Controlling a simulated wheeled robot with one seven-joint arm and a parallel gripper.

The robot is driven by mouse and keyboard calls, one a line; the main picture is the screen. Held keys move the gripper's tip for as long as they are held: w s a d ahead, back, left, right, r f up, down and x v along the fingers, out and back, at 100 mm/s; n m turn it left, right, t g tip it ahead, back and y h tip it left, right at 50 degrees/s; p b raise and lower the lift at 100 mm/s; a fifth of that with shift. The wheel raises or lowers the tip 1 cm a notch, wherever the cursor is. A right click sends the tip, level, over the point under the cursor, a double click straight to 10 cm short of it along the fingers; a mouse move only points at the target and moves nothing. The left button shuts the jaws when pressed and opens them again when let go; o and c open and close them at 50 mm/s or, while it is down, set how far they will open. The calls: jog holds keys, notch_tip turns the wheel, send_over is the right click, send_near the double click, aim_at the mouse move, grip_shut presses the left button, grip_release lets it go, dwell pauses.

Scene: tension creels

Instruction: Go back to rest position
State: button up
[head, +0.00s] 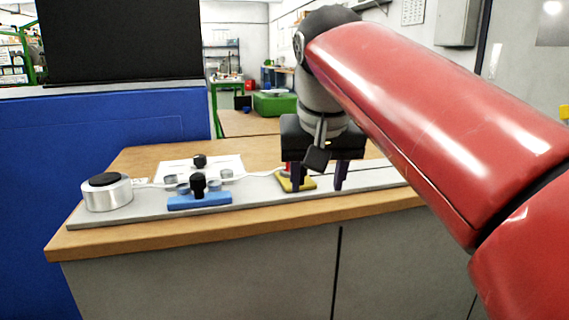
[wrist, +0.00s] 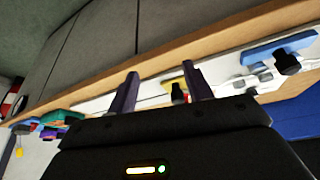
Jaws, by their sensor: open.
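My gripper (head: 318,176) hangs at the end of my red arm, over the right part of the bench top in the head view. Its two dark fingers point down and stand apart, with nothing seen between them. A yellow block (head: 297,184) with a red part on it is just behind or beside the left finger; the exact gap cannot be told. In the wrist view the two fingers (wrist: 158,92) are spread, and the yellow block (wrist: 177,84) with a dark knob shows beside the right finger.
A grey plate (head: 250,200) lies along the wooden bench (head: 150,240). On it are a silver cylinder (head: 106,194) with a black top and a blue block (head: 200,201) with a black knob. A white cable runs across. Blue and black panels stand at left. Coloured items (wrist: 58,120) show in the wrist view.

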jog(key=s+d+f, duration=0.5)
jog(key=s+f, duration=0.2)
jog(key=f, duration=0.5)
jog(key=s+d+f, duration=0.5)
jog(key=s+f, duration=0.3)
jog(key=f, duration=0.5)
jog(key=shift+s+d+t, duration=0.15)
jog(key=shift+t, duration=0.25)
